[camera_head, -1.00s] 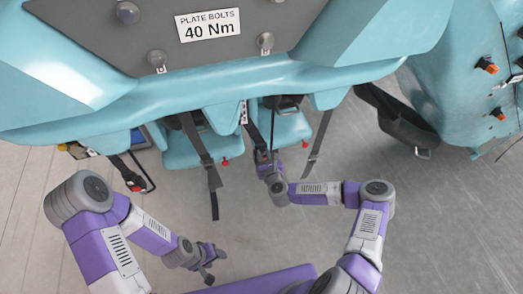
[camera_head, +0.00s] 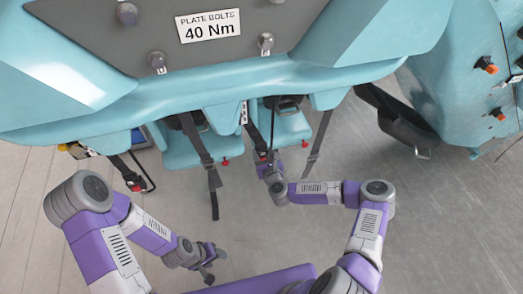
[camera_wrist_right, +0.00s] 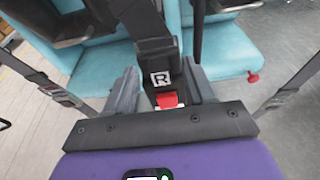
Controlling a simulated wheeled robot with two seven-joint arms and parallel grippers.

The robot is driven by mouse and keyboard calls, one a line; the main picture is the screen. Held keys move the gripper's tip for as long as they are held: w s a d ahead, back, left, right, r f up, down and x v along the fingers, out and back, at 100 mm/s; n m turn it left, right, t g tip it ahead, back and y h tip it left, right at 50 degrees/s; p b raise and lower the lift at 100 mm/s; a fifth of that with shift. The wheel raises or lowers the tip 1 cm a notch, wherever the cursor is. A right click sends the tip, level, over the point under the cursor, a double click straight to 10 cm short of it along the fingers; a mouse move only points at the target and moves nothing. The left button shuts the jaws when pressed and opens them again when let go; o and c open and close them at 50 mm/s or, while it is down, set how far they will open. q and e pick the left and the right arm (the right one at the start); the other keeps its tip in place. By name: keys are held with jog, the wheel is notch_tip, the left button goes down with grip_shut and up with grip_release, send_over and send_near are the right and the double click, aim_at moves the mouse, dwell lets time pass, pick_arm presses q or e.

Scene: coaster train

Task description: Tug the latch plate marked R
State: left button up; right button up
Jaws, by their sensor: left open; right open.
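The latch plate marked R (camera_wrist_right: 161,78) shows in the right wrist view as a dark piece on a black strap, with a white R label and a red part (camera_wrist_right: 167,99) below it. My right gripper (camera_wrist_right: 163,92) is open, with one grey finger on each side of the plate. I cannot tell whether the fingers touch it. In the head view the right gripper (camera_head: 266,160) is below the seats at the centre, and the plate is too small to make out. My left gripper (camera_head: 212,264) is open and empty over the floor at lower left.
Teal seats (camera_head: 285,129) hang under the large teal car body (camera_head: 250,78). Loose black straps (camera_head: 202,150) hang left of my right gripper, and another strap (camera_head: 320,138) hangs to its right. A second teal body (camera_head: 465,60) stands at right. Floor between my arms is clear.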

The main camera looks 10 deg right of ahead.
jog(key=p+v, duration=0.2)
jog(key=v, duration=0.6)
jog(key=s+a+f+n+g+y+p, duration=0.1)
jog(key=s+a+f+n+g+y, duration=0.25)
jog(key=s+a+n, duration=0.4)
jog(key=s+a+f+n+g+y+p, duration=0.1)
jog(key=s+a+f+n+g+y, duration=0.2)
jog(key=n, duration=0.7)
jog(key=s+d+n+g+h+p, duration=0.1)
jog(key=s+d+n+g+h, duration=0.2)
jog(key=s+n+g, duration=0.5)
jog(key=s+d+r+n, duration=0.1)
jog(key=s+n, duration=0.4)
jog(key=n, duration=0.2)
jog(key=shift+s, duration=0.4)
jog(key=shift+d, duration=0.15)
